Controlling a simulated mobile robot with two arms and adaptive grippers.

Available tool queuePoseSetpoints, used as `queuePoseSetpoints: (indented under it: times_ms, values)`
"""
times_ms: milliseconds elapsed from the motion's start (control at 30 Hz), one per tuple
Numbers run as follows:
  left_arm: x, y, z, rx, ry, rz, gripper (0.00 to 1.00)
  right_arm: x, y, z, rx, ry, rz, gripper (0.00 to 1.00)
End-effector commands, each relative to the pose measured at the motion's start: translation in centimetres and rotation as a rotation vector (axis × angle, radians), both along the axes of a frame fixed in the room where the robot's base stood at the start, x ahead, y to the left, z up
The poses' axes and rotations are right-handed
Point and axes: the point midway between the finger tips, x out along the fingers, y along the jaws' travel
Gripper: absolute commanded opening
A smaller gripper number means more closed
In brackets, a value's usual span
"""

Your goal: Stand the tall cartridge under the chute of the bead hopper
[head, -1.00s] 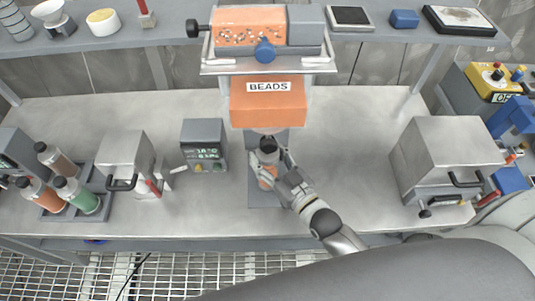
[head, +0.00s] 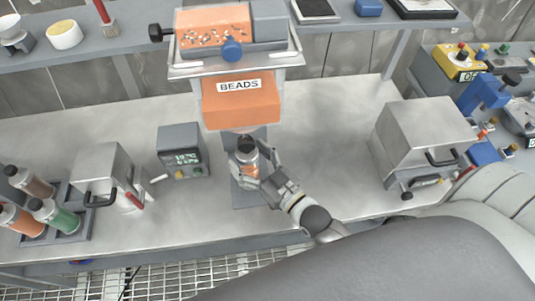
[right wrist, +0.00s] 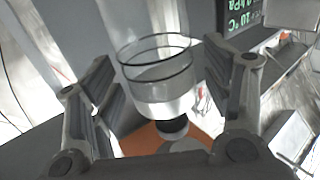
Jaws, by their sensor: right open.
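The tall cartridge (head: 249,157) stands upright on the grey base of the bead hopper (head: 240,108), just below its orange body marked BEADS. It has a dark top. The chute itself is hidden from above, so I cannot tell how exactly the cartridge lines up with it. My right gripper (head: 253,167) is open, with its fingers on either side of the cartridge. In the right wrist view the clear, round-rimmed cartridge (right wrist: 158,75) shows between the spread fingers of the gripper (right wrist: 160,95), with gaps on both sides. My left gripper is not in view.
A grey display box (head: 181,150) stands left of the hopper. Further left are a steel box with a handle (head: 103,175) and a rack of several filled cartridges (head: 55,225). A larger steel box (head: 425,135) stands right. Bare bench lies between hopper and right box.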

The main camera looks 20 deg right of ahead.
Motion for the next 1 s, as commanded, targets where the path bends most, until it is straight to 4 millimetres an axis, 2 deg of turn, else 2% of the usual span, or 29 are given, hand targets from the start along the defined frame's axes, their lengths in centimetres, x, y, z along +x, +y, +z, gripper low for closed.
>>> queuePoseSetpoints:
  times_ms: [300, 500, 700, 1000]
  values:
    - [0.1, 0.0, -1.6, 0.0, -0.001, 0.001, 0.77, -6.0, -1.9, -0.4, -0.001, 0.004, 0.001, 0.73]
    - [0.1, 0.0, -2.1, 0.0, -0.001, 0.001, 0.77, -8.8, -2.8, -0.2, -0.002, 0.003, 0.001, 0.73]
    - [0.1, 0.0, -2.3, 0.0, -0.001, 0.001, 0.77, -10.1, -3.2, 0.0, 0.0, 0.0, 0.001, 0.73]
    - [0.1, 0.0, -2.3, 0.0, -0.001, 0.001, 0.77, -10.2, -3.2, 0.0, 0.0, 0.0, 0.001, 0.73]
